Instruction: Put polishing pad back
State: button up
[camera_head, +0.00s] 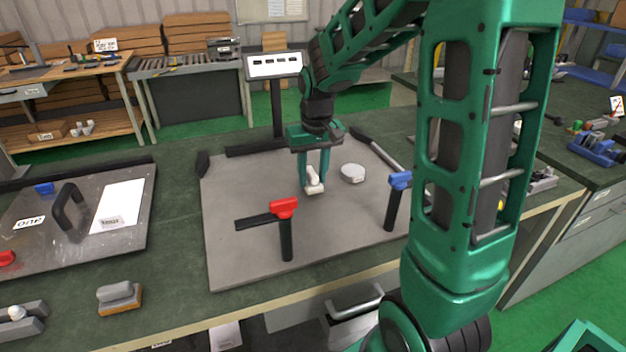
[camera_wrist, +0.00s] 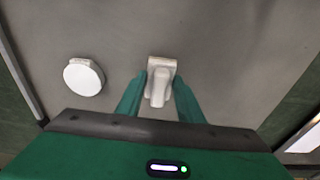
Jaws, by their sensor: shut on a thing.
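My gripper (camera_head: 313,172) points down over the grey plate (camera_head: 250,190) on the green bench. It is shut on a small off-white block with a pale handle (camera_head: 315,188), which looks like the polishing pad. In the wrist view the pad (camera_wrist: 161,66) sits between the two green fingertips (camera_wrist: 158,88). The pad is at or just above the plate; I cannot tell whether it touches. A round white disc (camera_head: 352,173) lies on the plate to the right of the pad. The disc also shows left of the pad in the wrist view (camera_wrist: 83,77).
A red-topped clamp (camera_head: 284,210) and a blue-topped clamp (camera_head: 398,185) stand at the plate's front. A brush-like block with a brown base (camera_head: 120,297) and a grey holder (camera_head: 25,318) lie front left. A metal panel with a black handle (camera_head: 70,208) lies left.

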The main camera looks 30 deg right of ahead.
aim_at(315, 176)
jog(key=shift+f, duration=0.85)
jog(key=o, duration=1.1)
jog(key=r, duration=0.4)
jog(key=s+r, duration=0.1)
jog(key=r, duration=0.7)
jog(key=shift+s+a, duration=0.1)
jog(key=shift+s, duration=0.15)
